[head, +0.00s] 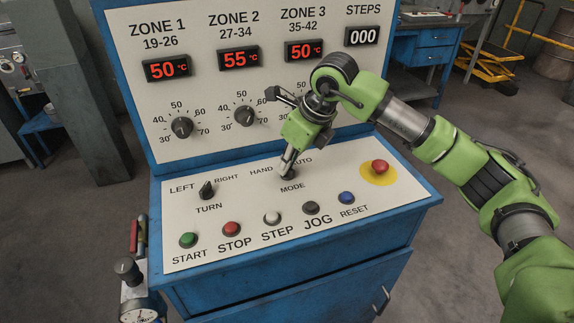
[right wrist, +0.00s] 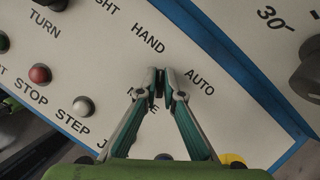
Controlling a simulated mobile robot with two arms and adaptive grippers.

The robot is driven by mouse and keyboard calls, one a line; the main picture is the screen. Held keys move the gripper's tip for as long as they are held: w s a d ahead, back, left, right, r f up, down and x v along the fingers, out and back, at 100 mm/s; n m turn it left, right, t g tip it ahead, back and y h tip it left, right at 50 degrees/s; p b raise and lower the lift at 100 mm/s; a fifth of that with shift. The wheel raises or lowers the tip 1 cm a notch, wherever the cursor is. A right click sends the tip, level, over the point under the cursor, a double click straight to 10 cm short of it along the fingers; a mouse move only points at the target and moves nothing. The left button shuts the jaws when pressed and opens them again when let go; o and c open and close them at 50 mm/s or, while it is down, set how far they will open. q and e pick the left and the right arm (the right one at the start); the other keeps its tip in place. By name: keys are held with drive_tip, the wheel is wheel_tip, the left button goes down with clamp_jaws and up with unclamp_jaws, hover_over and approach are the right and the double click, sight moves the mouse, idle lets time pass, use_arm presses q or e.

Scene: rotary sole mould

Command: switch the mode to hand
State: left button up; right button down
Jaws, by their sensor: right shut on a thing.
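The MODE switch (head: 289,175) is a small dark knob on the sloping white panel, between the HAND and AUTO labels and above the word MODE. My right gripper (head: 287,168) reaches down onto it from above and is shut on it. In the right wrist view, the two fingertips (right wrist: 160,88) pinch the dark switch (right wrist: 159,90) from both sides. The fingers hide most of the knob, so I cannot tell clearly which label it points to. My left gripper is not in view.
The TURN switch (head: 207,190) stands to the left. A row of START, STOP (head: 231,229), STEP, JOG and RESET (head: 346,198) buttons lies in front. A red emergency button (head: 380,167) is to the right. The upright panel with temperature dials (head: 244,116) rises behind.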

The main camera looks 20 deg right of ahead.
idle(0.4)
drive_tip(key=c, duration=2.2)
unclamp_jaws()
drive_tip(key=shift+r, duration=0.15)
drive_tip(key=v, duration=1.1)
drive_tip(key=shift+d+r, duration=0.1)
drive_tip(key=shift+r, duration=0.3)
